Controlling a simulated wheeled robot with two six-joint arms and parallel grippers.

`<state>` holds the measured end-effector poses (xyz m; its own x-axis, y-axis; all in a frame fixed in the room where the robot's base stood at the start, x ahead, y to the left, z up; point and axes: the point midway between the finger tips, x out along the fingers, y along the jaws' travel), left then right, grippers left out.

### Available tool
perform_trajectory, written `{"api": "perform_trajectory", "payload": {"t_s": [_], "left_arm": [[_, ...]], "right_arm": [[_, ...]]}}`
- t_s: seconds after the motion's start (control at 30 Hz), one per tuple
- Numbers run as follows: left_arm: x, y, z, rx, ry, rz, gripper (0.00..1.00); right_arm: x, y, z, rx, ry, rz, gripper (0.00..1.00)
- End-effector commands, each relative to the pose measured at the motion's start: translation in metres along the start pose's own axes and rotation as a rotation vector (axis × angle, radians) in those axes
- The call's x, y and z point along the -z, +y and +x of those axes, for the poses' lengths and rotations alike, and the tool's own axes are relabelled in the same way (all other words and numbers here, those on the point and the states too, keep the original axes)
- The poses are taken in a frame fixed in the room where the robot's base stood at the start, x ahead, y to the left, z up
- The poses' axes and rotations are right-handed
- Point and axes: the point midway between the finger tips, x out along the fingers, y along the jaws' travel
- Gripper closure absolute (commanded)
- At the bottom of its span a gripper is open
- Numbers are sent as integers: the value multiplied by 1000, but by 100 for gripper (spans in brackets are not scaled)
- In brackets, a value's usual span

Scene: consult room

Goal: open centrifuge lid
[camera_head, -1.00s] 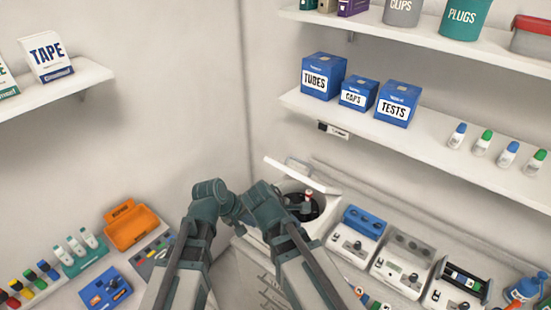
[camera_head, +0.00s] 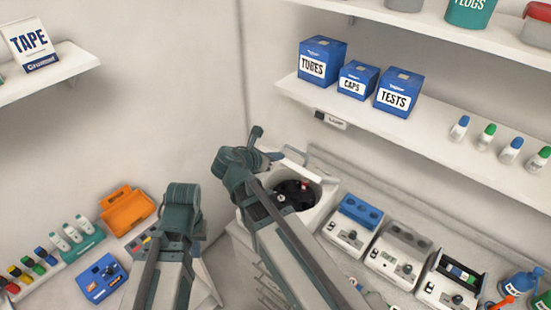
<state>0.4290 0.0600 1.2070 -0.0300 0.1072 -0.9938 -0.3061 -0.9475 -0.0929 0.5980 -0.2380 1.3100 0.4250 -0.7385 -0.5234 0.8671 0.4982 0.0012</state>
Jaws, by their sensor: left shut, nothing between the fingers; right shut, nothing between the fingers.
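The centrifuge (camera_head: 328,190) is a white machine at the foot of the back wall. Its dark round bowl and rotor (camera_head: 294,194) are exposed, with a small red spot inside. A pale raised part, seemingly the lid (camera_head: 292,157), stands at the bowl's back edge, partly behind my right arm. My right gripper (camera_head: 258,138) is shut and empty at the upper left of the bowl, by the lid; I cannot tell whether it touches. My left arm stands left of the centrifuge, and its gripper fingers are hidden behind its own links.
Several white devices stand right of the centrifuge, including one with a blue top (camera_head: 361,212). An orange case (camera_head: 127,209), a blue box (camera_head: 103,278) and a vial rack (camera_head: 76,242) lie at left. A shelf (camera_head: 400,133) with blue boxes hangs above.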

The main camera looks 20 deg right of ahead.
Motion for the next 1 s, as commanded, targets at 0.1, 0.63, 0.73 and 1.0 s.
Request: {"api": "perform_trajectory", "payload": {"t_s": [0.1, 0.63, 0.73, 1.0], "left_arm": [[1, 1, 17, 0, 1, 6, 100], [3, 3, 37, 1, 3, 13, 100], [3, 3, 37, 0, 3, 13, 100], [3, 3, 35, 0, 2, 13, 100]], "right_arm": [[4, 1, 26, 2, 1, 3, 100], [1, 0, 71, 0, 1, 2, 100], [0, 0, 70, 0, 1, 1, 100], [-2, 0, 71, 0, 1, 2, 100]]}}
